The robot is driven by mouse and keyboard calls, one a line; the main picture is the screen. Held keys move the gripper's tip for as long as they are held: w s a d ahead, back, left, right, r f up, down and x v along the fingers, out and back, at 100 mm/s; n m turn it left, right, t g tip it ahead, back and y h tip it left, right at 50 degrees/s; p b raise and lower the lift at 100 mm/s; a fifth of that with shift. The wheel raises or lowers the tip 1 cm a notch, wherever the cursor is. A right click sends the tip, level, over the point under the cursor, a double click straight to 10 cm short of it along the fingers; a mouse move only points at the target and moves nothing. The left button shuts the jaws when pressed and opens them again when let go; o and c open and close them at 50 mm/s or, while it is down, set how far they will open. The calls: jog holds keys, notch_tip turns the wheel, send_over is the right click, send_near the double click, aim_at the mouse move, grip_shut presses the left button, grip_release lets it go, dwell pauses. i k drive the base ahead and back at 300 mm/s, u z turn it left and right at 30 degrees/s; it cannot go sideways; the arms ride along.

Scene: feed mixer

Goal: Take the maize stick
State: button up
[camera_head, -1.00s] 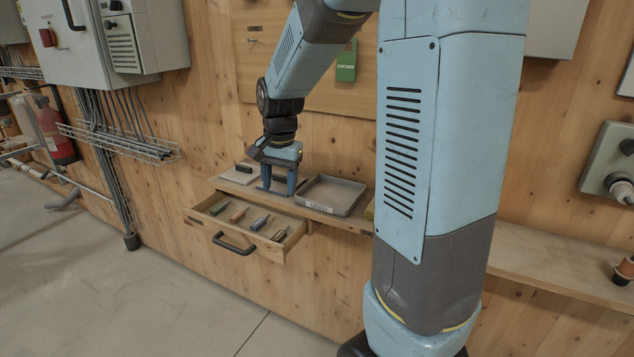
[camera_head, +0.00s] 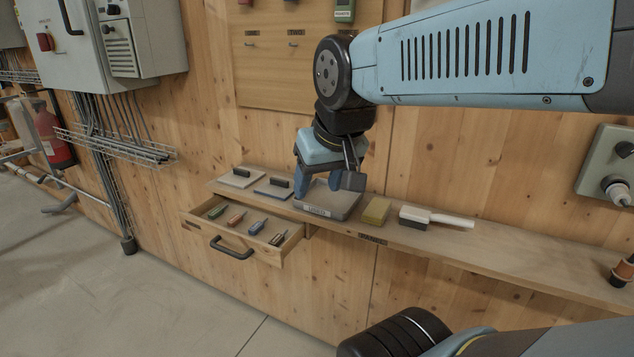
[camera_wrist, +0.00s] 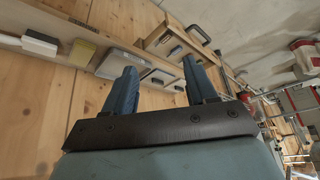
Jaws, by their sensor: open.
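Several small sticks lie in the open drawer (camera_head: 190,216): a green one (camera_head: 217,211), an orange one (camera_head: 236,218), a blue one (camera_head: 257,226) and a dark one (camera_head: 278,238). I cannot read any marking that tells which is the maize stick. My gripper (camera_head: 326,190) is open and empty, fingers pointing down, over the grey tray (camera_head: 330,211) on the shelf, right of the drawer and apart from the sticks. In the wrist view both blue fingers (camera_wrist: 160,75) are spread with nothing between them; the drawer (camera_wrist: 160,40) shows beyond them.
The shelf (camera_head: 480,252) above the drawer bears two plates with black handles (camera_head: 240,178) (camera_head: 273,187), a yellow sponge (camera_head: 376,210) and a white-handled brush (camera_head: 436,217). The drawer's dark handle (camera_head: 231,249) juts forward. A board with hanging items (camera_head: 290,60) is on the wall behind.

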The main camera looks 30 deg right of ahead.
aim_at(236, 219)
jog(key=k, duration=1.3)
jog(key=u, duration=0.3)
jog(key=i, duration=0.7)
jog(key=u, duration=0.5)
jog(key=i, duration=1.05)
jog(key=z, duration=0.5)
jog(key=i, duration=0.75)
jog(key=z, duration=0.5)
jog(key=k, duration=0.9)
jog(key=z, duration=0.2)
jog(key=i, duration=0.4)
jog(key=u, duration=0.05)
